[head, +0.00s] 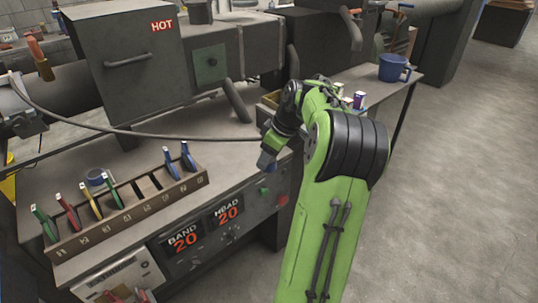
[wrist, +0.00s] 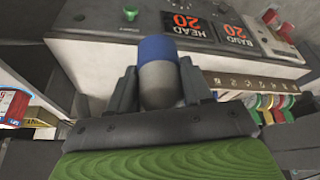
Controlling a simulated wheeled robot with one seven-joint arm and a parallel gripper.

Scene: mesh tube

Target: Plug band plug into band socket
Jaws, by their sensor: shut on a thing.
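My gripper (head: 271,150) is at the machine's front right corner, just above and in front of the control panel. It is shut on a plug with a grey body and a blue end (wrist: 157,52), seen between both fingers in the wrist view. The plug (head: 266,162) points down toward the panel front and looks apart from it. A dark cable (head: 150,133) runs from the machine at left across to my gripper. The panel carries a BAND display (head: 184,240) and a HEAD display (head: 229,213), both reading 20. I cannot make out the band socket.
A tool rack (head: 135,212) with several coloured-handled tools stands on the bench at left. A grey box marked HOT (head: 125,65) stands behind. A blue mug (head: 394,68) is on the right bench. Open floor lies right.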

